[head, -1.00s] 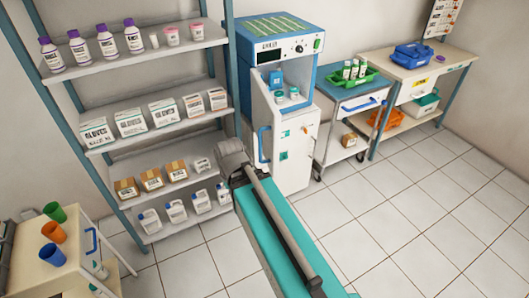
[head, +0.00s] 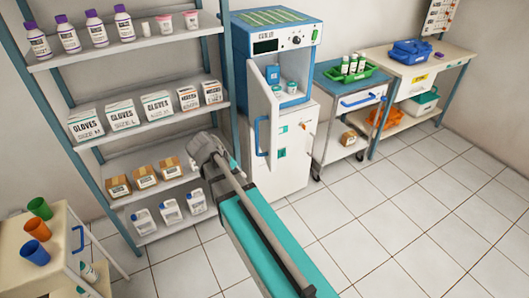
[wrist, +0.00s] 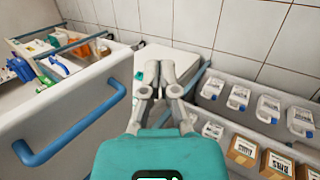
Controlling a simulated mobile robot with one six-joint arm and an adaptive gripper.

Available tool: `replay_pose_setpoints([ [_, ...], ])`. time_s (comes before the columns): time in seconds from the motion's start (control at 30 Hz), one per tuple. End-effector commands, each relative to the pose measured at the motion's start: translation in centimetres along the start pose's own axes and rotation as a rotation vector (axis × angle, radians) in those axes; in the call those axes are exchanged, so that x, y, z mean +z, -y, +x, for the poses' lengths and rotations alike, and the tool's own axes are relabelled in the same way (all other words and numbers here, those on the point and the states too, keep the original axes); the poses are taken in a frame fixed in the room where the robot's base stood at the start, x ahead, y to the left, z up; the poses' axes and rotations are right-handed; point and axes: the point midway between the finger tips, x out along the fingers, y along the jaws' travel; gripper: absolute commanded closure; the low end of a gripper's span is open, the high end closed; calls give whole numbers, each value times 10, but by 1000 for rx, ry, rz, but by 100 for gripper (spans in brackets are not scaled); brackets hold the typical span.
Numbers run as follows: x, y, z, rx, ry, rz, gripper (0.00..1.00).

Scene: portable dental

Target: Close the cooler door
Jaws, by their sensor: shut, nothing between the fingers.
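The cooler (head: 277,42) is a blue and white cabinet with a control panel, standing beside the shelf rack. Its white door (head: 263,110) stands open, swung out towards me, with a blue vertical handle (head: 261,136). Cups and a blue item show inside the chamber. In the wrist view the door (wrist: 100,83) fills the left side, with its blue handle (wrist: 75,125) in front. My gripper (wrist: 156,82) is shut and empty, to the right of the door, in the space between it and the shelf rack. I see no clear contact with the door.
The shelf rack (head: 155,115), with bottles, glove boxes and jugs, stands close on the left of the cooler. A small cart (head: 350,98) and a workbench (head: 425,65) stand to its right. The tiled floor (head: 400,210) at the right is clear.

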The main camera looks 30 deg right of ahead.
Motion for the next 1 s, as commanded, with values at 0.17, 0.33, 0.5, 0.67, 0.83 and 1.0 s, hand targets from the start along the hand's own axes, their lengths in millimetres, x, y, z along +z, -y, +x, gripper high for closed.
replay_pose_setpoints([
  [0.17,-35,-7,12,243,39,20,100],
  [0.33,-62,-16,7,474,71,58,100],
  [0.5,-85,-18,-8,691,94,111,100],
  [0.67,-98,-17,-25,847,107,159,100],
  [0.83,-104,-16,-36,935,113,191,100],
  [1.0,-105,-17,-41,957,115,200,100],
])
